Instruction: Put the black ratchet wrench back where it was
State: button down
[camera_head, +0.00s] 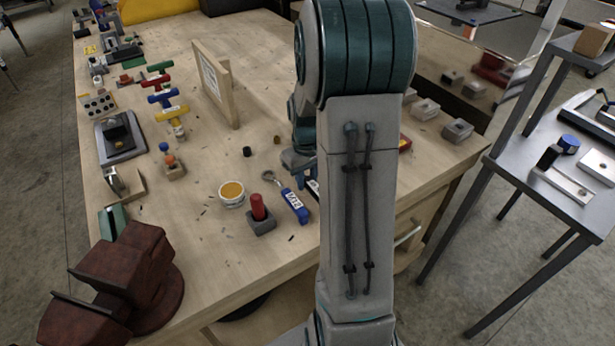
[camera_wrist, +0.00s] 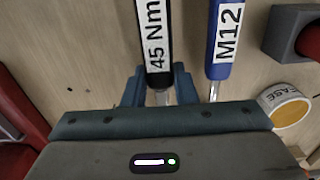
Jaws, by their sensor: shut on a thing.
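The black ratchet wrench (camera_wrist: 154,25) has a white "45 Nm" label on its handle and runs between the fingers of my gripper (camera_wrist: 158,90) in the wrist view. My gripper is shut on it at the lower part of the handle. Its head end is mostly hidden by my gripper body. In the head view my gripper (camera_head: 298,163) is over the workbench (camera_head: 215,255), partly behind my arm, and only a sliver of the wrench shows. I cannot tell whether the wrench touches the bench.
A blue wrench marked M12 (camera_wrist: 226,40) lies close to the right of the black one. A grey block with a red peg (camera_head: 260,218) and a grease tub (camera_head: 232,193) are nearby. A dark red vise (camera_head: 130,275) stands at the front left. An upright wooden board (camera_head: 222,85) stands behind.

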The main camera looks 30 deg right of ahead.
jog(key=shift+f+b, duration=0.45)
jog(key=shift+f, duration=0.1)
jog(key=c, duration=1.1)
grip_release()
notch_tip(320, 180, up, 14)
jog(key=shift+f, duration=0.1)
jog(key=s+a+t, duration=0.1)
jog(key=s+a, duration=0.4)
jog(key=s+a+t, duration=0.1)
jog(key=s+a, duration=0.9)
jog(key=shift+a+f+t, duration=0.2)
jog(key=shift+a+t, duration=0.15)
jog(key=shift+t, duration=0.05)
